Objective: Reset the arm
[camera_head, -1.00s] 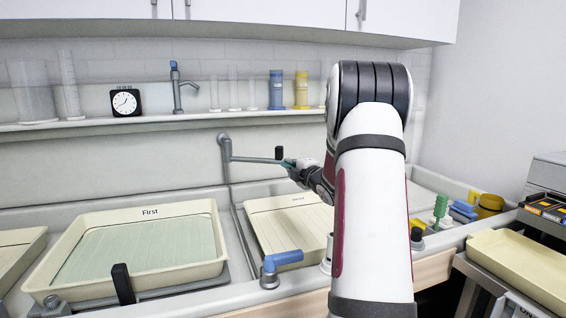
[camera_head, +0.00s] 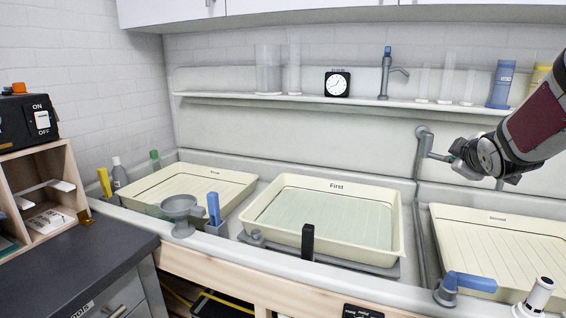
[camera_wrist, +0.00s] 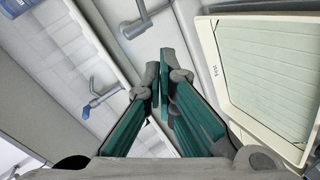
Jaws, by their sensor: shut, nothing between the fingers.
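My gripper (camera_wrist: 160,68) shows in the wrist view with its green-lined fingers together at the tips and nothing between them. In the head view my arm (camera_head: 535,125) comes in from the right edge, with its wrist in front of the sink's back wall. The fingers cannot be made out there. In the wrist view the tray labelled First (camera_wrist: 272,85) lies to the right of the fingers, apart from them. A grey pipe (camera_wrist: 138,20) shows just beyond the fingertips.
The First tray (camera_head: 398,225) sits mid-sink, with a tray on either side. A blue-handled tap (camera_head: 468,282) stands on the front rim. A shelf (camera_head: 310,97) holds a clock (camera_head: 337,84), cylinders and a faucet (camera_head: 386,75). A dark counter (camera_head: 60,260) is at left.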

